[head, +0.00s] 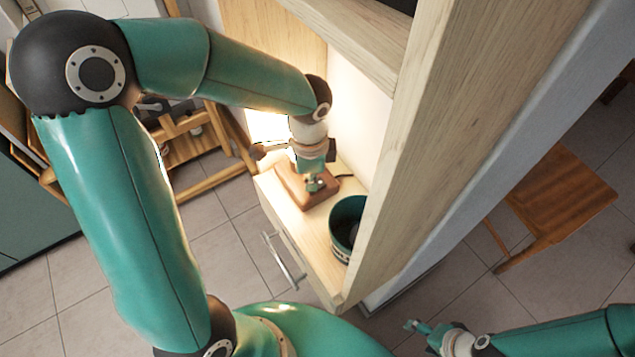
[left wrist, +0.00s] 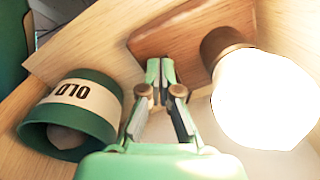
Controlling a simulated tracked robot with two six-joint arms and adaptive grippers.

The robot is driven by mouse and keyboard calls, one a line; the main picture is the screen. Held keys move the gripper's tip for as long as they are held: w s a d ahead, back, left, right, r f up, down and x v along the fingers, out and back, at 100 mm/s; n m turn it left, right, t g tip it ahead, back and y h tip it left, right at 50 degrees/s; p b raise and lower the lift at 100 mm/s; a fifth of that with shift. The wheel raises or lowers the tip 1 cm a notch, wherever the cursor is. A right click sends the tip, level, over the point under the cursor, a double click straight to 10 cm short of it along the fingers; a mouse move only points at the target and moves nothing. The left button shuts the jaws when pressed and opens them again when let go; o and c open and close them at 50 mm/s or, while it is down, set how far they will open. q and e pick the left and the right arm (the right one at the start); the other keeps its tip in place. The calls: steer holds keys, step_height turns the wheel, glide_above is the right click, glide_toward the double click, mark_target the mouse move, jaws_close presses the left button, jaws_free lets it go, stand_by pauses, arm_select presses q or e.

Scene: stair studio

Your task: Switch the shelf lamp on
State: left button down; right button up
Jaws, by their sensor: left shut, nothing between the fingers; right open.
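The shelf lamp has a brown wooden base (head: 293,190) on the pale shelf; the base also shows at the top of the left wrist view (left wrist: 180,42). Its bulb (left wrist: 265,100) glows bright white at the right of that view. In the head view my arm covers much of the lamp, and bright light shows behind it. My left gripper (head: 316,184) is shut and empty, pointing down at the base; its closed fingertips (left wrist: 160,72) overlap the base's edge. Whether they touch it I cannot tell. The switch is hidden. My right gripper (head: 412,326) is open and empty, low at the right.
A dark green pot (head: 340,245) with a cream label stands on the shelf near the lamp; it also shows in the left wrist view (left wrist: 95,97). A tall wooden panel (head: 440,130) rises right of the shelf. A wooden chair (head: 555,190) stands further right.

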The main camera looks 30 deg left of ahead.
arm_select(q)
steer(key=shift+r+p, duration=2.5)
steer(key=shift+r, duration=0.85)
arm_select(e)
step_height(320, 180, up, 5)
steer(key=shift+r, duration=0.2)
arm_select(q)
steer(key=shift+f, duration=0.1)
